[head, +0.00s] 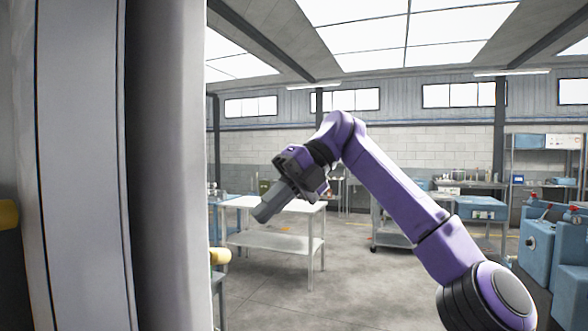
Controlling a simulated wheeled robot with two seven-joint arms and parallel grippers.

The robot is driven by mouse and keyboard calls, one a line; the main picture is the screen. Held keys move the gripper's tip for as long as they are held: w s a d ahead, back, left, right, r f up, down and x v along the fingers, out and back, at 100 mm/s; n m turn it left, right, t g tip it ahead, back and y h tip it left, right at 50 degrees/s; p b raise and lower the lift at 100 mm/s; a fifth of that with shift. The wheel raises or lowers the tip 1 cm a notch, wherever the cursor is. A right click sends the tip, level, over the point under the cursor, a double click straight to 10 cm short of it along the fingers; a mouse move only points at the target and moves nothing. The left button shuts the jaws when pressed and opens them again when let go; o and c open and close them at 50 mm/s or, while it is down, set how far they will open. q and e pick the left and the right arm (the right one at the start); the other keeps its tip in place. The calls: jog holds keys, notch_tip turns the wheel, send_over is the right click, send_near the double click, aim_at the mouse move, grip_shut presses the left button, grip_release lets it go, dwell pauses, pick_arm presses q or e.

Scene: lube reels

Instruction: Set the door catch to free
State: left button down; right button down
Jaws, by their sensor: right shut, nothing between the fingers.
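A tall pale grey upright panel (85,170), perhaps a door or its frame seen very close, fills the left third of the head view. A rounded yellow piece (220,257) sticks out from behind its right edge, and another yellow piece (8,215) shows at the far left edge. I cannot tell what either belongs to. I cannot make out a door catch. My right gripper (261,215) is shut and empty, pointing down and left, in the air to the right of the panel and apart from it. My left gripper is not in view.
A white table (272,242) with a lower shelf stands behind my right gripper. Blue units (540,240) stand at the right. Workbenches and a shelf rack (545,150) line the back wall. The grey floor in the middle is clear.

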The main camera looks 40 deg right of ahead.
jog(key=p+v, duration=0.4)
jog(key=v, duration=0.4)
jog(key=shift+a, duration=0.1)
jog(key=shift+r, duration=0.1)
